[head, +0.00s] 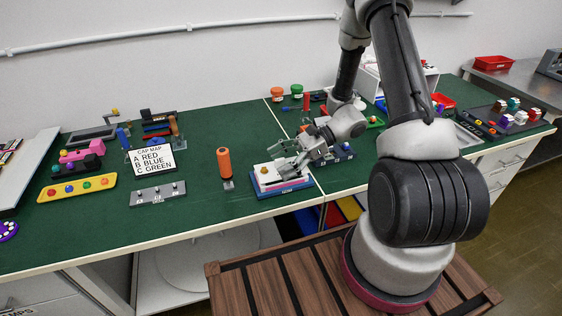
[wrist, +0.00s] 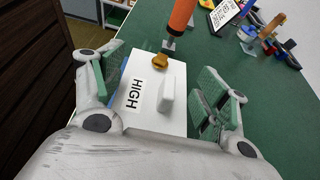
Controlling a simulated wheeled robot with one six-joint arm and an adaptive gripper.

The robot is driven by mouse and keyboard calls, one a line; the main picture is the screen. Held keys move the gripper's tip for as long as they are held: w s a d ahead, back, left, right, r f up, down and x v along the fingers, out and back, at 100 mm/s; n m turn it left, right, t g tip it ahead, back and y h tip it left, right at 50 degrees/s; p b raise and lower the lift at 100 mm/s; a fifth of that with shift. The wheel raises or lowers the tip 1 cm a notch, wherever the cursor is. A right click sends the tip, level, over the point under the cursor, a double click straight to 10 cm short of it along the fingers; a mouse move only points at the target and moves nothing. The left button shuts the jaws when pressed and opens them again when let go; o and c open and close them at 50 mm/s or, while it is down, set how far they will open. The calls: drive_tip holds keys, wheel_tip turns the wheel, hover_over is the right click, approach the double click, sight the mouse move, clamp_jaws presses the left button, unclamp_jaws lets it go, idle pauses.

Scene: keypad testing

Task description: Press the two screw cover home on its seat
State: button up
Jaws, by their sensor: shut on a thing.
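The white cover (wrist: 150,72), labelled HIGH, lies between my two green-padded fingers in the wrist view. It has a raised white ridge (wrist: 167,98) and a brass-coloured knob (wrist: 160,61) at its far end. In the head view the cover (head: 263,177) lies over a stack with a blue base (head: 284,190) near the bench's front edge. My gripper (head: 290,160) is low over it from the right.
An orange-handled tool (head: 224,167) stands just left of the stack. A grey strip (head: 158,193) and a CAP MAP sign (head: 152,160) are further left. Several small parts lie behind my gripper. The green bench (head: 205,220) is clear at front left.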

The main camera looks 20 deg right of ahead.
drive_tip(key=shift+f, duration=0.55)
drive_tip(key=shift+r, duration=0.15)
drive_tip(key=shift+r, duration=0.9)
drive_tip(key=shift+f, duration=0.1)
drive_tip(key=shift+f, duration=0.7)
drive_tip(key=shift+f, duration=0.15)
idle(0.9)
drive_tip(key=o, duration=1.1)
